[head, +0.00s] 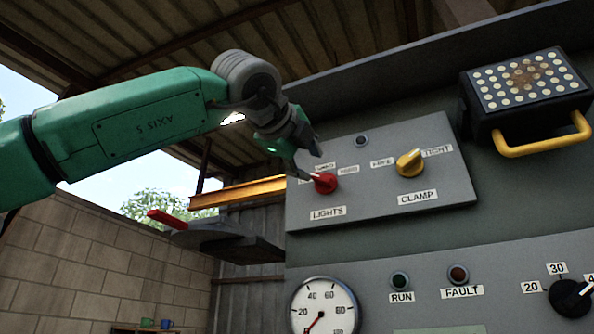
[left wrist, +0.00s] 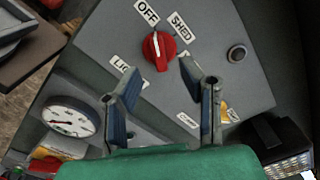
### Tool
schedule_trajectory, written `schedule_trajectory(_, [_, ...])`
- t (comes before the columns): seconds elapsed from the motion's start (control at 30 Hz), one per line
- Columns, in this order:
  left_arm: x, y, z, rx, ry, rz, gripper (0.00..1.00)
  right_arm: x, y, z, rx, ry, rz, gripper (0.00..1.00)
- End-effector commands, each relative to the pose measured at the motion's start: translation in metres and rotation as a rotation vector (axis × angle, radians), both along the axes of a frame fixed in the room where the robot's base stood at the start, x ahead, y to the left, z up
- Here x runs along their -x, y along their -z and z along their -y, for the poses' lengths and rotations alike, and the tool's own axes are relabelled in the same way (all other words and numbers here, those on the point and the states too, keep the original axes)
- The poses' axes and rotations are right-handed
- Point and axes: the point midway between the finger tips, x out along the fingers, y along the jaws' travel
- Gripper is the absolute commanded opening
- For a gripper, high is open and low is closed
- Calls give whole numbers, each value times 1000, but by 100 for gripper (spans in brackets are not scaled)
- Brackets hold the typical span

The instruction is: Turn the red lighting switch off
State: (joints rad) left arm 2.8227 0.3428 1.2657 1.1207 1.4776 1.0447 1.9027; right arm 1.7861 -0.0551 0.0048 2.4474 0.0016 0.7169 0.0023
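The red lighting switch (head: 326,183) is a rotary knob above a LIGHTS label on a tilted grey panel (head: 350,212). In the left wrist view the red knob (left wrist: 159,51) carries a white line, with OFF and SHED labels beside it. My right gripper is not in view.
A yellow CLAMP knob (head: 410,163) sits to the right on the same panel. A lamp box (head: 525,90) with a yellow handle (head: 543,143) juts out at upper right. Below are a gauge (head: 324,308), RUN and FAULT lights and a black dial (head: 571,297).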

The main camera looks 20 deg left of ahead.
Motion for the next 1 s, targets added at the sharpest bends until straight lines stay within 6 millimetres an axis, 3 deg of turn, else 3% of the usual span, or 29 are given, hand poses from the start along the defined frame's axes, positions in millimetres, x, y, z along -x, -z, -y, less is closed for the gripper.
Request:
schedule_trajectory(0.1, [24,0,-2,0,0,1,35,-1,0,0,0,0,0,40])
schedule_trajectory(0.33, [51,1,-3,2,0,0,35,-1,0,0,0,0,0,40])
schedule_trajectory(1.0, [55,1,-4,2,-1,0,35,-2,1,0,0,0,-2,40])
